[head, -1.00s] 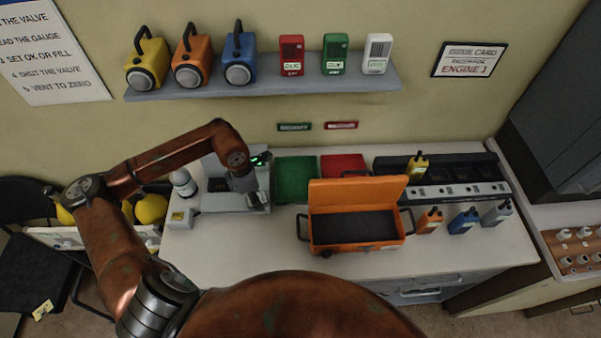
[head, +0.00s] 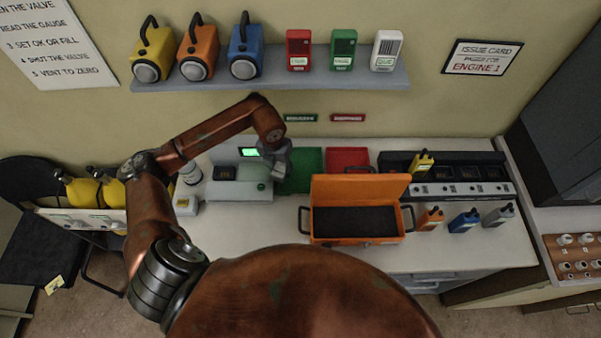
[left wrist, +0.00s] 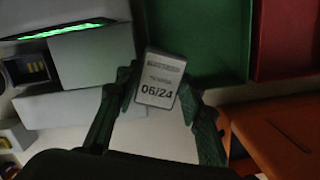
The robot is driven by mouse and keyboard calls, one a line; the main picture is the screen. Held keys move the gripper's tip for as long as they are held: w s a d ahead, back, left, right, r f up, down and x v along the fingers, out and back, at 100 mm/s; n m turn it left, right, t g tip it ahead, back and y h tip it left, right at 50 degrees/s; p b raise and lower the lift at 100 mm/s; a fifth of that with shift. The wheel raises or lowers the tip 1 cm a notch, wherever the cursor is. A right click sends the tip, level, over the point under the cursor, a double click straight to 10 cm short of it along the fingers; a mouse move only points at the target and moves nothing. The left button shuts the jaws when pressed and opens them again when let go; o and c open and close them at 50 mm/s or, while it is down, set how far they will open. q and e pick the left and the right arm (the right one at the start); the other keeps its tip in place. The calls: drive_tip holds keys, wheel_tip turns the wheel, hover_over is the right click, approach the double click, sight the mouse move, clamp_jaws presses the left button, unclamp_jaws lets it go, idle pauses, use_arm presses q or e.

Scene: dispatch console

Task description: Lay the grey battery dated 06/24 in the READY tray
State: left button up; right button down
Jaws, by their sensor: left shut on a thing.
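My left gripper (head: 278,172) is shut on the battery (left wrist: 158,82), whose pale label reads 06/24 in the left wrist view. The battery sits between the fingertips (left wrist: 155,95), its label facing the wrist camera; in the head view it is hidden or too small to make out. The green tray (head: 306,182) lies just right of the gripper, below a green sign (head: 300,118) too blurred to read. In the left wrist view the green tray (left wrist: 200,40) is beyond and right of the battery. My right gripper is not in view.
A tester (head: 240,190) with a lit green screen stands left of the gripper. A red tray (head: 347,158) is right of the green one. An open orange case (head: 358,190) stands in front of them. A charger (head: 450,188) and several batteries are at the right.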

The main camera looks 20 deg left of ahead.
use_arm(q)
drive_tip(key=p, duration=0.2)
hover_over(301, 180)
wheel_tip(301, 180, down, 3)
drive_tip(key=shift+s+d+r, duration=0.1)
drive_tip(key=shift+s, duration=0.05)
drive_tip(key=shift+f, duration=0.5)
wheel_tip(301, 180, down, 3)
drive_tip(key=shift+r+p, duration=0.1)
drive_tip(key=shift+p, duration=0.25)
drive_tip(key=shift+f, duration=0.2)
drive_tip(key=shift+f, duration=0.15)
drive_tip(key=o, duration=1.3)
drive_tip(key=shift+c, duration=0.2)
